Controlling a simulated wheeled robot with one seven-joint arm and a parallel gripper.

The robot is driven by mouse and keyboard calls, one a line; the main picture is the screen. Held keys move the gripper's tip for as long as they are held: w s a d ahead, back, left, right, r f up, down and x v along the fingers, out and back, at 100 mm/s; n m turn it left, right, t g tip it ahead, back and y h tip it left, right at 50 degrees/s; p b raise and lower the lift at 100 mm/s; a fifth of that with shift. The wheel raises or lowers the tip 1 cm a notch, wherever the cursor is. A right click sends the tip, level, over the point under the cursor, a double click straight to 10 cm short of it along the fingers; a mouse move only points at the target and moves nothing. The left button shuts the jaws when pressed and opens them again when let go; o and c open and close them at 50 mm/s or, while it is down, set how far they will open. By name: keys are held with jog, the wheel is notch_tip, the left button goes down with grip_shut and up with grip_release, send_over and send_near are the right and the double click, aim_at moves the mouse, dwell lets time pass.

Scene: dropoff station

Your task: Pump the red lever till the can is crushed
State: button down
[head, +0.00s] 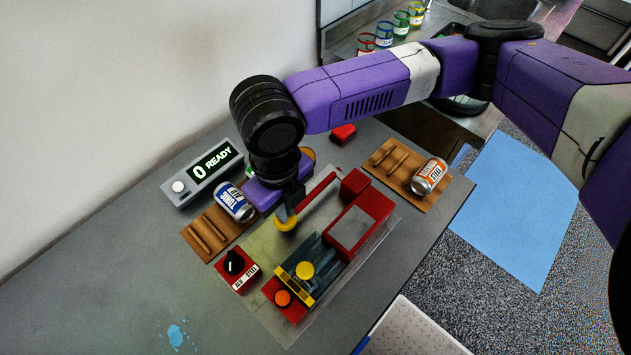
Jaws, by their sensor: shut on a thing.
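The red lever (319,191) runs from the red can crusher (362,217) toward the left. My gripper (286,218) is at the lever's free end, shut on its yellow tip, with the fingers partly hidden by my wrist. I cannot make out a whole can in the channel. A blue can (233,201) and an orange can (430,176) lie on wooden racks to either side.
A display box (208,174) reading "0 READY" stands behind the blue can's wooden rack (207,235). A red box with a black knob (236,268) is left of the crusher. A small red object (343,134) lies behind. The table's front left is clear except a blue splash (176,334).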

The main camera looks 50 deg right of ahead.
notch_tip(320, 180, down, 2)
jog(key=shift+d+f+b, duration=0.1)
jog(key=shift+d+b, duration=0.05)
jog(key=shift+b, duration=0.35)
jog(key=r+p, duration=0.4)
jog(key=r, duration=0.1)
jog(key=r+p, duration=0.2)
jog(key=r, duration=0.1)
jog(key=shift+d+r, duration=0.15)
jog(key=shift+d, duration=0.25)
jog(key=shift+a+f+b, duration=0.2)
jog(key=shift+f+b, duration=0.3)
jog(key=shift+f, duration=0.25)
jog(key=shift+a+f+b, duration=0.15)
jog(key=shift+f+b, duration=0.35)
jog(key=shift+f, duration=0.3)
jog(key=shift+a+f+b, duration=0.15)
jog(key=shift+f+b, duration=0.85)
jog(key=shift+f, duration=0.3)
